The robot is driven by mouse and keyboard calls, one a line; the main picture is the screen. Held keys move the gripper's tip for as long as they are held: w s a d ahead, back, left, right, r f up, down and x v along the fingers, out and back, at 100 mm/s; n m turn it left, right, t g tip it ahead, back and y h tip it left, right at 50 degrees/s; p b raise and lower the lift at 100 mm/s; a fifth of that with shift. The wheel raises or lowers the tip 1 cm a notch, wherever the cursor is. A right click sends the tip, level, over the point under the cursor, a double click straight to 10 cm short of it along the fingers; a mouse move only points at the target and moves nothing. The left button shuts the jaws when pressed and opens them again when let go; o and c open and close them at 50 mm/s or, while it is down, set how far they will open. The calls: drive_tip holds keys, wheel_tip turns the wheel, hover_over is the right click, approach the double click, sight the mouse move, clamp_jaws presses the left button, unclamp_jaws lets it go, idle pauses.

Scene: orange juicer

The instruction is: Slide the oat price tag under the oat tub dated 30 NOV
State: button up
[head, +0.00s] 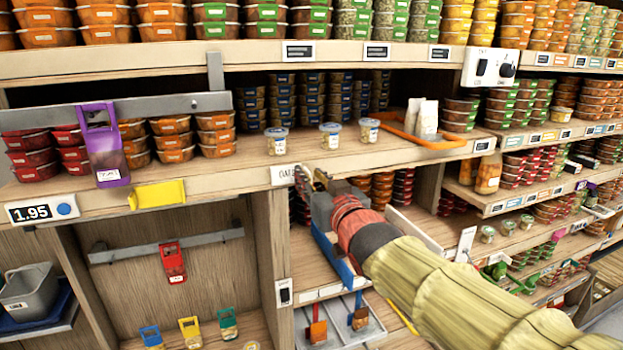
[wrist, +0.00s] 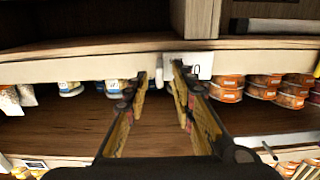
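The white oat price tag (head: 284,174), lettered "OAT", is on the front edge of the wooden shelf. Three small clear oat tubs with blue-and-white lids stand on this shelf: a left one (head: 276,142), a middle one (head: 330,136) and a right one (head: 369,131). Their dates are too small to read. My gripper (head: 308,181) is at the shelf edge, just right of the tag and below the tubs. In the wrist view, which looks upside down, its two fingers (wrist: 161,78) are apart, with the tag (wrist: 205,62) beside the right finger. I cannot tell whether they touch.
An orange tray (head: 408,128) with white bags stands right of the tubs. A purple scoop (head: 103,150) hangs from a rail at the left, and a yellow holder (head: 158,194) sits on the shelf edge. Stacked orange tubs (head: 216,134) stand left.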

drive_tip(key=v, duration=1.2)
idle(0.3)
